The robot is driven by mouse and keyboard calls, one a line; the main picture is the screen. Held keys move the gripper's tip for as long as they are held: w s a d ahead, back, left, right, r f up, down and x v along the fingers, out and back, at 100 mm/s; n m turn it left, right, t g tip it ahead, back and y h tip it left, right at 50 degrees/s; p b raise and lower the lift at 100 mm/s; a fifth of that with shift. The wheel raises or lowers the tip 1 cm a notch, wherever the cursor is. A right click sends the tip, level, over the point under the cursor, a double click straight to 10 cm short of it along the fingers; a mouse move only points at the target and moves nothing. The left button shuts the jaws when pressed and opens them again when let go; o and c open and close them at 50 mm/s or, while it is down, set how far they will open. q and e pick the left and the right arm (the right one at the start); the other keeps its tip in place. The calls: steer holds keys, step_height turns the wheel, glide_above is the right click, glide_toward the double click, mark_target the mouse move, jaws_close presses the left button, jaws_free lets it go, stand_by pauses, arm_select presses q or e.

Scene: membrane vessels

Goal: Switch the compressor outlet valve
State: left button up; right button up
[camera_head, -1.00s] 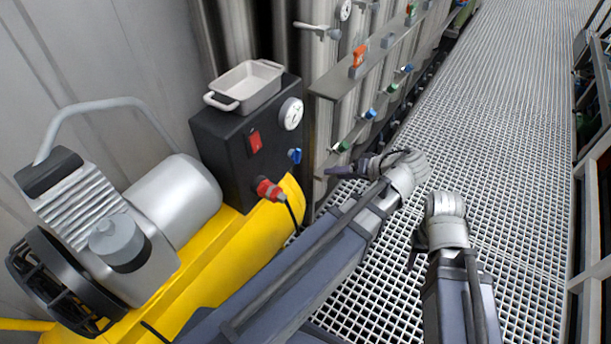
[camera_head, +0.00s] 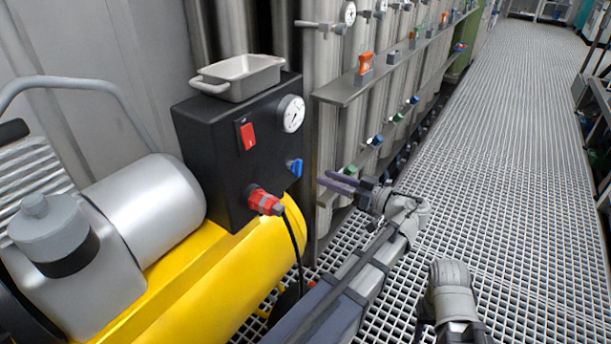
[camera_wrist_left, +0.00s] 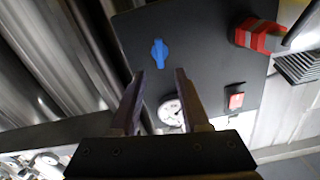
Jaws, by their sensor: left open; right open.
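The blue valve handle (camera_head: 294,167) is on the side of the black compressor box (camera_head: 222,185), below the round gauge (camera_head: 291,114). It also shows in the left wrist view (camera_wrist_left: 159,53), just beyond the fingertips. My left gripper (camera_head: 326,182) is to the right of the box, open and empty, its fingers pointing towards the blue handle. In the left wrist view the two fingers (camera_wrist_left: 157,78) are spread apart with a gap to the handle. My right gripper (camera_head: 419,326) is low over the grating, mostly hidden by its own wrist, and open.
A red plug (camera_head: 264,201) with a black cable sticks out below the blue handle, and a red switch (camera_head: 247,135) is on the front. A tray (camera_head: 240,80) sits on the box. Steel vessels with coloured valves (camera_head: 375,142) stand behind. The grating walkway (camera_head: 500,130) is clear.

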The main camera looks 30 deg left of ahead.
mark_target(301, 167)
arm_select(q)
steer(key=shift+w+a, duration=0.2)
steer(key=shift+a, duration=1.75)
steer(key=shift+w+a, duration=0.15)
steer(key=shift+a, duration=1.8)
steer(key=shift+c, duration=0.3)
jaws_close()
